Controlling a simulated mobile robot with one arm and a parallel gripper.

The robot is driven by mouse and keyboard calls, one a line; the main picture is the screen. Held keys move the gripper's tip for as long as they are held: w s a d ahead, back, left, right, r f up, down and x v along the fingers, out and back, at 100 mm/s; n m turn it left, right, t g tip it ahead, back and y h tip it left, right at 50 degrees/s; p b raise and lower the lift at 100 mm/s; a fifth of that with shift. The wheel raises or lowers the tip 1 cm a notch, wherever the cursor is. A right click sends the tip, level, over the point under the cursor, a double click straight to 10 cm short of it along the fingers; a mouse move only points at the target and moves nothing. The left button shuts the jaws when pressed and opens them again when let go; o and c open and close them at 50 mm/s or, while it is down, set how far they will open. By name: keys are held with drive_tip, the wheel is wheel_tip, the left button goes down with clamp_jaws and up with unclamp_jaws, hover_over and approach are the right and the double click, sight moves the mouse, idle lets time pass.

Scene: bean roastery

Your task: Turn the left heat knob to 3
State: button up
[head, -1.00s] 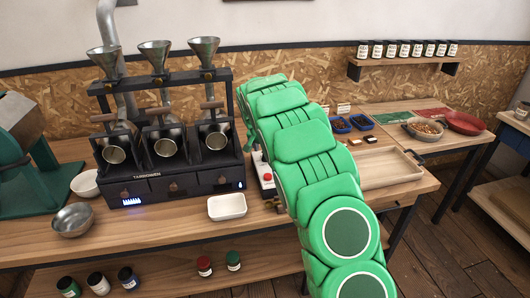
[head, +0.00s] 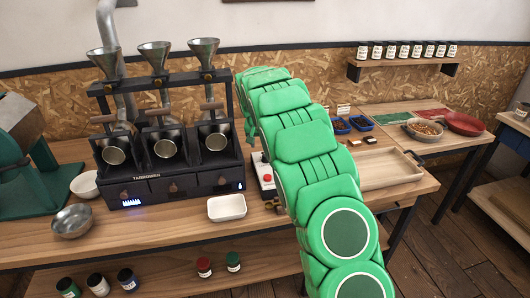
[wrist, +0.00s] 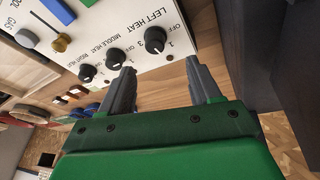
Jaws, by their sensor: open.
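The left heat knob (wrist: 155,40) is a round black knob beside the printed words LEFT HEAT on a white control panel (wrist: 112,22) in the wrist view. The numbers around it are small, and I cannot tell where its pointer stands. The black middle heat knob (wrist: 117,57) and right heat knob (wrist: 87,72) are in line to its left. My gripper (wrist: 163,68) is open and empty, its two grey fingers just short of the left heat knob, apart from it. In the head view my green arm hides the gripper and most of the panel (head: 261,172).
A roaster (head: 168,190) with three funnels and drums stands left of my arm. A white tray (head: 227,207) lies on the bench in front. A wooden tray (head: 388,170) lies right of my arm. In the wrist view a dark surface (wrist: 245,50) rises close to the right finger.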

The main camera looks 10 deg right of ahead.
sight(266, 158)
drive_tip(key=n, duration=0.2)
drive_tip(key=w+n+g, duration=0.1)
drive_tip(key=n, duration=0.1)
drive_tip(key=n+y, duration=0.1)
drive_tip(key=n, duration=0.2)
drive_tip(key=shift+w+d+g, duration=0.25)
drive_tip(key=shift+w+g, duration=0.05)
drive_tip(key=shift+w, duration=0.1)
drive_tip(key=shift+w+d+r+n, duration=0.1)
drive_tip(key=shift+n, duration=0.6)
drive_tip(key=n, duration=0.2)
drive_tip(key=shift+w+d+n+g+y, duration=0.1)
drive_tip(key=shift+d+n+g+y, duration=0.2)
drive_tip(key=shift+n+g, duration=0.1)
drive_tip(key=shift+d+r+n, duration=0.1)
drive_tip(key=shift+d+n, duration=0.2)
drive_tip(key=shift+n, duration=0.8)
drive_tip(key=shift+s+d+n+g, duration=0.2)
drive_tip(key=shift+n+g, duration=0.1)
drive_tip(key=shift+n, duration=0.4)
drive_tip(key=shift+f, duration=3.95)
drive_tip(key=shift+c, duration=0.4)
